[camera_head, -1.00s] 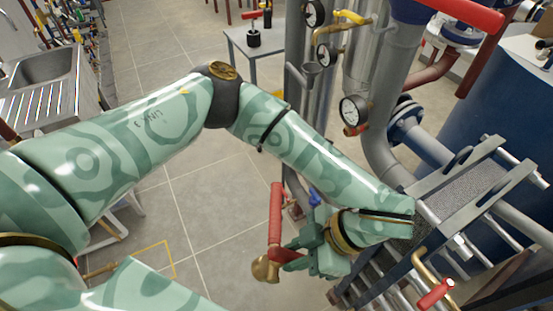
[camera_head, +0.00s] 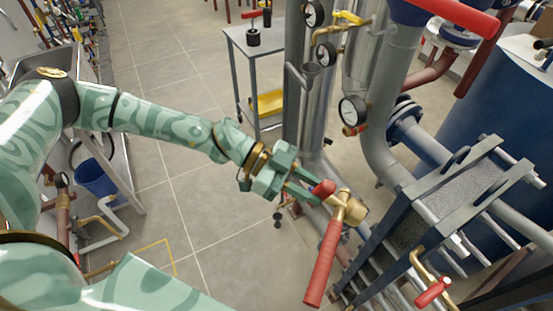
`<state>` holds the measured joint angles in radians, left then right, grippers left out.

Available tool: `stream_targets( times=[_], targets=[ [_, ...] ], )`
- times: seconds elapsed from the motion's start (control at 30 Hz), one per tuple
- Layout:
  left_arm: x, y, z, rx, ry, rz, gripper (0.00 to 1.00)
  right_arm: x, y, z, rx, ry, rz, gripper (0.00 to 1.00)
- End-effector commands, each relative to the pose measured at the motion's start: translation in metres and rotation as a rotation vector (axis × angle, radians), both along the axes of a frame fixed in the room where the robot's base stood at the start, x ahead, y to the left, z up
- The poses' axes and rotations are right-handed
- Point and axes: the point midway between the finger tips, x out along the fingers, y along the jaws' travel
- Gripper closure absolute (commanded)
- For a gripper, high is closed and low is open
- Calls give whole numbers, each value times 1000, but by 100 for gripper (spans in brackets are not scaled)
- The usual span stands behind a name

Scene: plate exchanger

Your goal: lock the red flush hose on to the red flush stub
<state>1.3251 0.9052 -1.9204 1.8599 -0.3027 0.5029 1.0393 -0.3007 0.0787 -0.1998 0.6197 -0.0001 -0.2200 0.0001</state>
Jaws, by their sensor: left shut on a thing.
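My left gripper (camera_head: 302,188) is shut on the red flush hose (camera_head: 325,262). A short red end shows at its fingertips, joined to a brass fitting (camera_head: 352,208), and a longer red length hangs down from there, slightly tilted. The fitting is in front of the plate exchanger's left side; I cannot tell whether it touches anything. I cannot pick out the red flush stub for certain. A bent brass pipe (camera_head: 418,266) with a red handle (camera_head: 433,292) is on the exchanger's near side, lower right. My right gripper is not in view.
The plate exchanger frame (camera_head: 440,195) with rods and pipes fills the right side. Gauges (camera_head: 352,110) and upright steel pipes (camera_head: 327,95) stand behind the gripper. A blue tank (camera_head: 492,100) is farther right. A grey trolley (camera_head: 262,52) stands at the back.

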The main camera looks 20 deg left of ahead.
Motion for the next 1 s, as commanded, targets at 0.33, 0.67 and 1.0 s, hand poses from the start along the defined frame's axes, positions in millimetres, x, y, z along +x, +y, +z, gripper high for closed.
stream_targets(
  times=[0.33, 0.67, 1.0],
  targets=[
    [42, 36, -14, -156, -33, 459, 100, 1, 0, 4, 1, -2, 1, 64],
    [79, 92, -51, -295, -129, 793, 100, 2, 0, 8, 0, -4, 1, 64],
    [103, 97, -65, -332, -173, 863, 100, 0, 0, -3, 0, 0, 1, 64]
  ],
)
